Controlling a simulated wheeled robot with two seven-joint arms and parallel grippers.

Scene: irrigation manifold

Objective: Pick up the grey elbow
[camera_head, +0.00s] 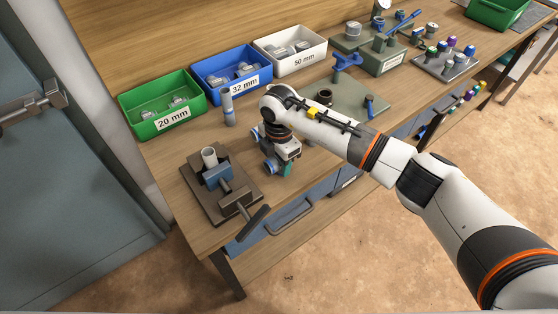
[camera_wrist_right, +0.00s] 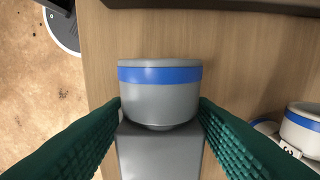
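The grey elbow (camera_wrist_right: 160,95), with a blue band around its end, sits between the green fingers of my right gripper (camera_wrist_right: 160,108) in the right wrist view. The fingertips come right up to its two sides; whether they press on it I cannot tell. In the head view my right gripper (camera_head: 288,168) points down near the bench's front edge. The elbow's blue-banded end (camera_head: 269,166) shows just left of it, and the rest is hidden by the gripper. My left gripper is not in view.
A second blue-banded fitting (camera_wrist_right: 302,130) lies close by in the right wrist view. A vise (camera_head: 218,178) on a dark plate stands to the left, and an upright pipe (camera_head: 227,107) behind. Green (camera_head: 163,120), blue (camera_head: 208,88) and white (camera_head: 268,57) bins line the back.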

